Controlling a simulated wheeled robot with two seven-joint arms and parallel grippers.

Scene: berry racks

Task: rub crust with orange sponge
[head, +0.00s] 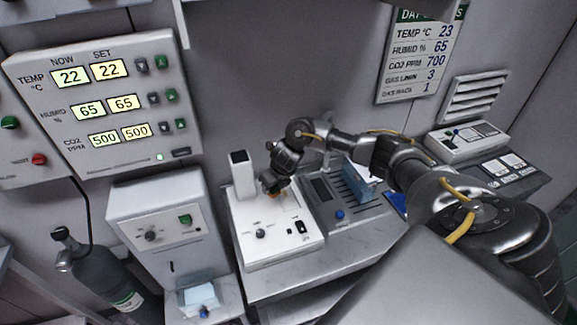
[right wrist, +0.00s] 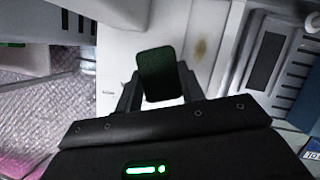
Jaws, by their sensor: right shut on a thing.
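My right gripper (head: 272,186) is over the white instrument (head: 262,256) on the bench, beside its upright post. In the right wrist view the gripper (right wrist: 160,98) is shut on a pad with a dark green face (right wrist: 158,72). A small orange edge (head: 277,195) shows under the fingers in the head view, fitting the orange sponge. A brownish crust spot (right wrist: 202,49) lies on the white surface, just right of the sponge and apart from it in the picture. I cannot tell whether the sponge touches the surface. My left gripper is not in view.
A grey device with slots (head: 346,205) and a light blue box (head: 362,180) stand right of the white instrument. A white cabinet (head: 160,225) and a gas cylinder (head: 100,270) are at left. The bench's front edge (head: 290,286) is bare.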

